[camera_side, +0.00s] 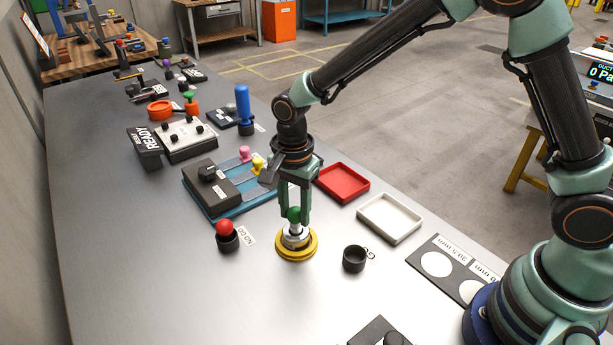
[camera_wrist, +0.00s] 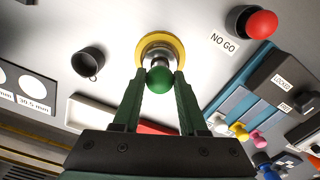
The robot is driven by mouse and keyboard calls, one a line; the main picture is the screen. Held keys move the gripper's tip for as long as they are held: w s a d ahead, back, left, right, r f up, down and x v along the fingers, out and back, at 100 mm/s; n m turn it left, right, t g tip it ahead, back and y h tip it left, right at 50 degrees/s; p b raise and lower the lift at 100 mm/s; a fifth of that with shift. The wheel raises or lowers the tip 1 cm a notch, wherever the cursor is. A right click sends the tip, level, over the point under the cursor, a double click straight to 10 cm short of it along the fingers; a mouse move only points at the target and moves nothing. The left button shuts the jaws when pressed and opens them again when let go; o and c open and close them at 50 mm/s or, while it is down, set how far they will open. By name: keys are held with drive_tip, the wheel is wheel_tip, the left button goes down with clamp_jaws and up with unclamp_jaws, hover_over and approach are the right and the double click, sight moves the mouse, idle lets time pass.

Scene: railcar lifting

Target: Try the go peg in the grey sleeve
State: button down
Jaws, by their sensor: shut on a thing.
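My gripper (camera_side: 294,212) points straight down and is shut on the green ball knob (camera_side: 293,214) of the go peg. In the wrist view the green knob (camera_wrist: 159,79) sits between the two green fingertips (camera_wrist: 160,80). Directly below it stands the grey metal sleeve (camera_side: 295,237), set in a yellow ring (camera_side: 297,253) on the table; the wrist view shows the sleeve (camera_wrist: 159,51) behind the knob. The peg looks upright and in line with the sleeve. Its shank is hidden, so I cannot tell how deep it sits.
A red-knobbed peg (camera_side: 224,228) stands in a black holder beside the NO GO label (camera_side: 247,236). An empty-looking black cup (camera_side: 354,258) stands right of the yellow ring. A red tray (camera_side: 343,182) and a white tray (camera_side: 389,218) lie behind. The table's front left is clear.

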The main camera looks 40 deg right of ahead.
drive_tip(key=shift+f, duration=1.5)
idle(2.9)
drive_tip(key=shift+r, duration=4.25)
drive_tip(key=shift+r, duration=0.1)
